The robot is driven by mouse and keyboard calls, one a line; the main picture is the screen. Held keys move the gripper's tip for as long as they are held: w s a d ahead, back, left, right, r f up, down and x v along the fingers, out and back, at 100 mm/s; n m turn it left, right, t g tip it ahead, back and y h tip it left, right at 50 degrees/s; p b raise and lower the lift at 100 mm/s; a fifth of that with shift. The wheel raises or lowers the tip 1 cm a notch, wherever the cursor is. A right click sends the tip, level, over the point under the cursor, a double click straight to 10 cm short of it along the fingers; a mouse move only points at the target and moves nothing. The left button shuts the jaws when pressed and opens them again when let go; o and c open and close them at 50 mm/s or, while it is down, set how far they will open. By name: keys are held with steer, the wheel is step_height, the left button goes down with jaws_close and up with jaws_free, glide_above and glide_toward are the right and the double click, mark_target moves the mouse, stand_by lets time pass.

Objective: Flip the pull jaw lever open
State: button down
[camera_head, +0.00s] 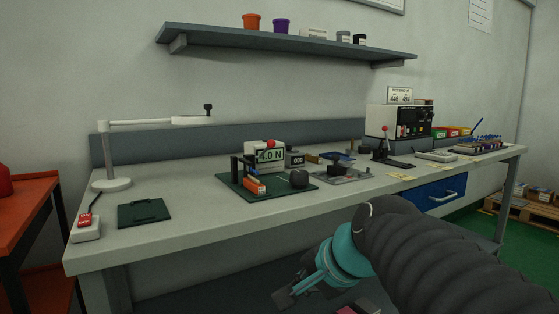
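A display reading about 2.0 N (271,156) stands at the back of a dark green base plate (236,186) on the workbench. A red knob (269,143) shows at its top edge. Further right, an upright lever with a red knob (384,128) stands on a dark base. I cannot tell which of these belongs to the pull jaw. My gripper (288,296) is low in front of the bench, below the worktop, pointing down and left. It is apart from the fixtures. Its fingers are small and dark, so their opening is unclear.
The bench (200,222) has clear room along its front edge. A dark green pad (144,213), a red-topped switch box (86,228) and a white lamp (113,183) are at left. A black-fronted instrument (399,121) stands at back right. A shelf (290,42) hangs above.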

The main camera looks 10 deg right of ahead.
steer(key=w+d+r+m+t+y+b, duration=0.1)
steer(key=w+d+r+m+t+b, duration=0.1)
steer(key=w+r+m, duration=0.6)
steer(key=w+d+r+m+t+y+b, duration=0.2)
steer(key=w+d+r+m+t, duration=0.2)
steer(key=w+d+r+m, duration=0.2)
step_height(320, 180, up, 4)
steer(key=w+m, duration=0.2)
steer(key=m, duration=0.2)
steer(key=shift+w+d+f+t, duration=0.2)
steer(key=shift+d+t, duration=0.1)
steer(key=shift+d, duration=0.1)
steer(key=shift+w+a, duration=0.1)
steer(key=x, duration=0.9)
steer(key=shift+a, duration=0.15)
steer(key=w, duration=0.1)
steer(key=a+r, duration=0.1)
steer(key=w, duration=0.1)
steer(key=shift+w+a+r, duration=0.2)
steer(key=shift+w+r, duration=0.05)
steer(key=shift+w, duration=0.1)
steer(key=shift+w+a+r, duration=0.2)
steer(key=shift+w+r, duration=0.1)
steer(key=shift+w, duration=0.1)
steer(key=shift+r, duration=0.1)
